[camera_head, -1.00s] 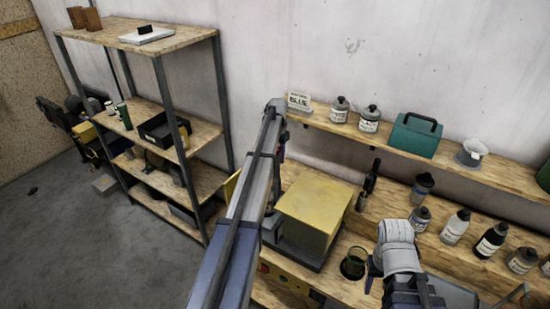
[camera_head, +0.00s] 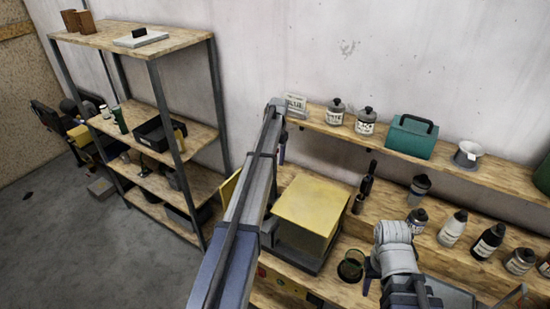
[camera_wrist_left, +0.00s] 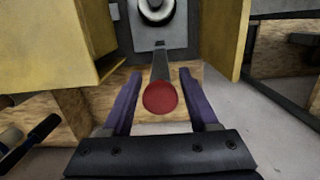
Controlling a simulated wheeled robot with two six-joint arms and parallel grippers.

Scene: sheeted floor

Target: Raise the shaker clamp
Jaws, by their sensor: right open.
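The paint shaker is a yellow box-shaped machine (camera_head: 308,212) on the bench in the head view. In the left wrist view its yellow panels (camera_wrist_left: 58,45) stand to either side of a grey plate with a round dark-and-white part (camera_wrist_left: 155,10). A dark lever (camera_wrist_left: 160,65) comes from that plate and ends in a round red knob (camera_wrist_left: 160,98), likely the clamp handle. My left gripper (camera_wrist_left: 160,90) is open, its purple fingers apart on either side of the knob with gaps showing. My left arm hides it in the head view. My right gripper (camera_head: 372,272) is open over the bench, partly hidden by its wrist.
A dark green cup (camera_head: 350,266) stands close to my right gripper. Several bottles (camera_head: 487,241) line the bench at right. A wall shelf (camera_head: 390,148) holds jars and a green case (camera_head: 410,136). A shelving rack (camera_head: 150,60) stands left, with open floor before it.

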